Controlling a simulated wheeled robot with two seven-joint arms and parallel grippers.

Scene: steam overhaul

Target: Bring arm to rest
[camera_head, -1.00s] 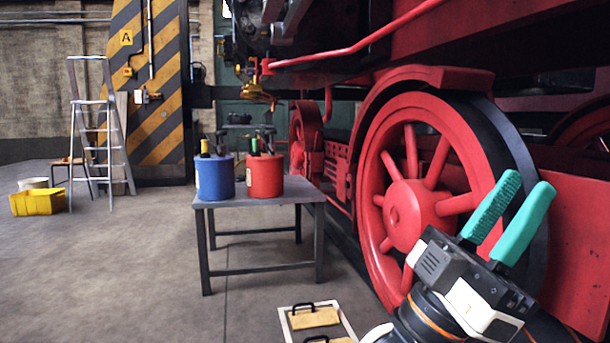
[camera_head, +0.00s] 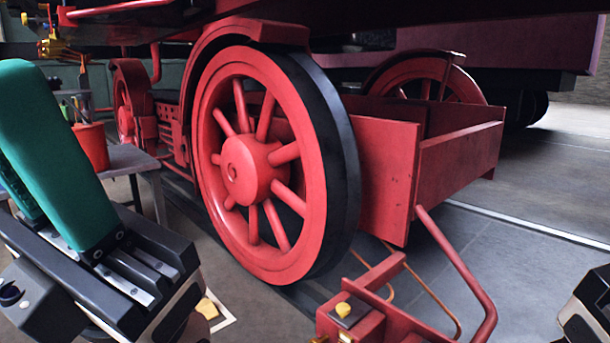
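My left gripper (camera_head: 18,85) fills the left side of the head view, close to the camera. Its green fingers point up, and the near finger covers most of the far, ridged one. The gap between them is hidden, so I cannot tell how far apart they are. I see nothing held in the visible part. A black and white piece at the lower right edge appears to be part of my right arm or gripper (camera_head: 590,305). Its fingers are out of view.
A red spoked locomotive wheel (camera_head: 252,170) stands in the middle. A red frame with a bent pipe (camera_head: 462,265) is at the lower right. A grey table (camera_head: 132,158) with a red container (camera_head: 92,146) is partly behind my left gripper. Floor is open at right.

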